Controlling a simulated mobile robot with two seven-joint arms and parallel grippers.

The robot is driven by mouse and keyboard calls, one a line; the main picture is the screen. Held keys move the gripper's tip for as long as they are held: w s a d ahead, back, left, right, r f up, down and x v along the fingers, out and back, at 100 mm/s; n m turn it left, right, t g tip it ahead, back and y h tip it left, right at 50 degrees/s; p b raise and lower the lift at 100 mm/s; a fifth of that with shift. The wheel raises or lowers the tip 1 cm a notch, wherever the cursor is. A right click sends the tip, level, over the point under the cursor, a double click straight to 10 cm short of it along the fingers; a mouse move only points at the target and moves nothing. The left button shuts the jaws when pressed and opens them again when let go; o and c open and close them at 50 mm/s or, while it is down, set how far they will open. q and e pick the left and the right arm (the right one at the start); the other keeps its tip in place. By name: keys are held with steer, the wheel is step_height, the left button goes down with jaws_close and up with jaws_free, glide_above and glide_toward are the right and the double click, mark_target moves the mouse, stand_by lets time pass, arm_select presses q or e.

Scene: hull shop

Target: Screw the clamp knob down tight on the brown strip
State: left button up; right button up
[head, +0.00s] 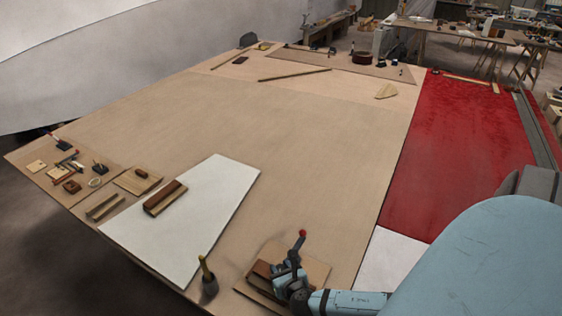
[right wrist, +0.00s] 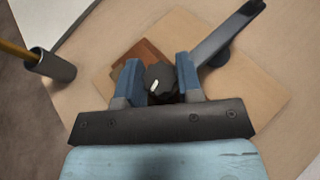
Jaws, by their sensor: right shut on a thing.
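The black clamp knob (right wrist: 159,77), with a white mark on it, sits between the blue fingers of my right gripper (right wrist: 159,80) in the right wrist view. The fingers are shut on it from both sides. The dark clamp bar (right wrist: 225,38) runs to the upper right. The brown strip (right wrist: 143,52) shows partly behind the knob; the fingers hide the rest. In the head view my right gripper (head: 290,279) is over the strip (head: 263,269) near the table's front edge and hides the knob. My left gripper is not in view.
A pale board (head: 312,271) lies under the strip. A dark cup (head: 209,284) with a yellow-handled tool stands left of it. A white sheet (head: 215,190) bears a wooden block (head: 166,198). Small tools lie at the far left. The table's middle is clear.

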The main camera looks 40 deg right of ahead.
steer(key=m+g+h, duration=0.2)
steer(key=m+g+h+p, duration=0.1)
steer(key=m+h, duration=0.2)
steer(key=shift+w+a+m+g, duration=0.1)
steer(key=shift+m+g, duration=0.2)
steer(key=shift+g, duration=0.1)
steer(key=m+g+h, duration=0.2)
steer(key=m+g, duration=0.1)
steer(key=shift+w+m+g+h, duration=0.1)
steer(key=shift+m+g+h, duration=0.2)
steer(key=m+g+h, duration=0.1)
steer(key=m+g, duration=0.2)
steer(key=g, duration=0.1)
steer(key=shift+m, duration=0.3)
steer(key=m+g+y, duration=0.1)
steer(key=m+g, duration=0.5)
steer(key=g, duration=0.1)
steer(key=shift+w+p, duration=0.1)
steer(key=shift+p, duration=0.2)
steer(key=m+g+y, duration=0.2)
steer(key=m+g, duration=0.1)
steer(key=shift+m+y, duration=0.3)
steer(key=shift+m+g+y, duration=1)
steer(key=shift+m+g, duration=0.2)
steer(key=o, duration=0.9)
steer(key=shift+y, duration=0.3)
